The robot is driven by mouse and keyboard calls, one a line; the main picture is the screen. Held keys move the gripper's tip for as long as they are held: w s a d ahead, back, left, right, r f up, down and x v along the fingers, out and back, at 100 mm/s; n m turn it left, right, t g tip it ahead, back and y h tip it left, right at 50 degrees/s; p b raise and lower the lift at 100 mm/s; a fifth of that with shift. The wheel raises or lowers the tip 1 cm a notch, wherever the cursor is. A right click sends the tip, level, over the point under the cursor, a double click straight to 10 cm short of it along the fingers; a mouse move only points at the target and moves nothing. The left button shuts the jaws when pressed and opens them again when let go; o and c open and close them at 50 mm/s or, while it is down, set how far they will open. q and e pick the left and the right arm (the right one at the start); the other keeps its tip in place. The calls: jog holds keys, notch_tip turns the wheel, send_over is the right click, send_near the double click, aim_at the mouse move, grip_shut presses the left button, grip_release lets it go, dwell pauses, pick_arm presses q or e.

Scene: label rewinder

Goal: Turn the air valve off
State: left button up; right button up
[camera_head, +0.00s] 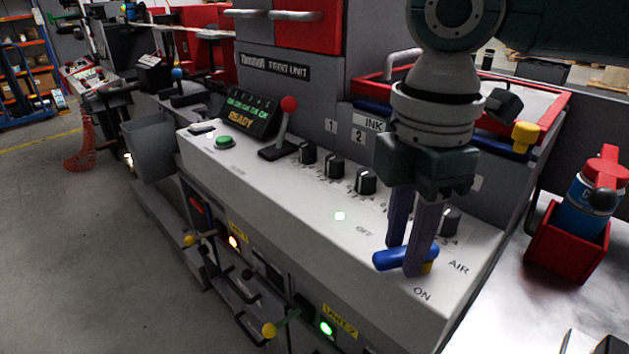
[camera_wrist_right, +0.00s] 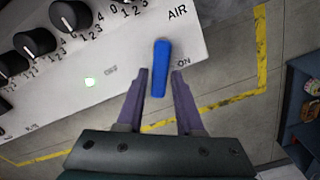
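The air valve is a blue lever handle (camera_head: 388,260) on the right end of the white sloping panel, with a bit of yellow metal beneath it. The printed words OFF, ON and AIR surround it. In the right wrist view the blue handle (camera_wrist_right: 161,65) lies lengthwise between the fingers, its near end overhanging the panel edge between OFF and ON. My right gripper (camera_head: 406,257) is open and reaches down, one finger on each side of the handle. In the right wrist view gaps show between the handle and both fingers of the gripper (camera_wrist_right: 160,76). My left gripper is not in view.
Several black knobs (camera_head: 365,181), a red-topped lever (camera_head: 289,105) and a green button (camera_head: 224,141) sit along the panel (camera_head: 300,215). A red holder (camera_head: 566,243) with a blue bottle (camera_head: 584,205) stands at right. A yellow-knobbed lever (camera_head: 268,330) is below the panel. Open floor lies at left.

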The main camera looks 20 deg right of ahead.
grip_shut()
dwell(0.3)
jog(key=shift+r+m+p, duration=0.15)
jog(key=shift+m+p, duration=0.25)
jog(key=shift+p, duration=0.2)
jog(key=m+p, duration=0.1)
jog(key=p, duration=0.1)
jog(key=w+m+p, duration=0.1)
jog(key=m+p, duration=0.1)
jog(key=shift+d+r+m+p, duration=0.1)
jog(key=shift+r+m+p, duration=0.05)
jog(key=shift+m+p, duration=0.15)
jog(key=m+p, duration=0.2)
jog(key=m, duration=0.1)
jog(key=shift+w+d+m+p, duration=0.25)
jog(key=shift+w+m+p, duration=0.05)
jog(key=shift+w+p, duration=0.1)
jog(key=m, duration=0.1)
jog(key=m+p, duration=0.2)
jog(key=shift+w+d+f, duration=0.2)
jog(key=shift+w+d, duration=0.05)
jog(key=shift+d, duration=0.1)
jog(key=shift+d+m, duration=0.1)
jog(key=shift+m, duration=0.4)
